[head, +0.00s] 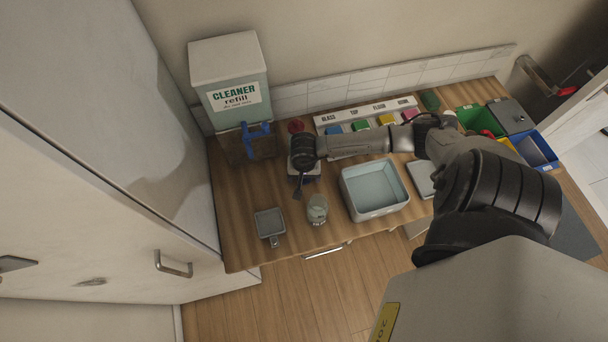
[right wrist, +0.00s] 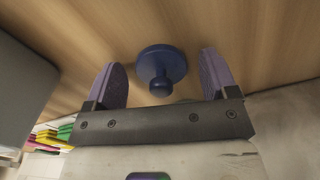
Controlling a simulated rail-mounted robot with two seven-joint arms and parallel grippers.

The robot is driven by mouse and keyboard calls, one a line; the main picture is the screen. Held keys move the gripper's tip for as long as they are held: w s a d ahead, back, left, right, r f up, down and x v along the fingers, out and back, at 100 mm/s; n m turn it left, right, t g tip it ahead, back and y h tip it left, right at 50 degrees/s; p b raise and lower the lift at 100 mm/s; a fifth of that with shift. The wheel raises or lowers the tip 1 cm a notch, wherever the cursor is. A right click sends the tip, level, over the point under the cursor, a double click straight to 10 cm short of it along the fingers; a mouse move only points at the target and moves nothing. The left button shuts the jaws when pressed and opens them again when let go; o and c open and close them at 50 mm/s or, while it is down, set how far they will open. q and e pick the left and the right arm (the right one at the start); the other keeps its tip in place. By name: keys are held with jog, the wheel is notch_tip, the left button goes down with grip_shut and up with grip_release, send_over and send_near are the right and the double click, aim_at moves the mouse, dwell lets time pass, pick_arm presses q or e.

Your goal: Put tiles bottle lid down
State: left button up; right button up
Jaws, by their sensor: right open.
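A dark blue round lid (right wrist: 161,62) with a ball-shaped knob shows in the right wrist view, against the wooden counter. Its knob points back at my right gripper (right wrist: 161,68). The two purple-padded fingers are apart, one on each side of the lid, with gaps to both. In the head view my right gripper (head: 302,180) is low over the counter's left half, and the arm hides most of what is under it. A grey-green jar or bottle (head: 317,209) stands just in front of it; I cannot read a label. My left gripper is not in view.
A cleaner refill tank (head: 230,85) with a blue tap (head: 257,138) stands back left. A labelled rack (head: 333,118) runs along the wall. Bins stand at the right.

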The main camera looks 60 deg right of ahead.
jog(key=shift+r, duration=0.2)
notch_tip(320, 180, up, 12)
dwell(0.4)
jog(key=shift+f, duration=0.1)
dwell(0.4)
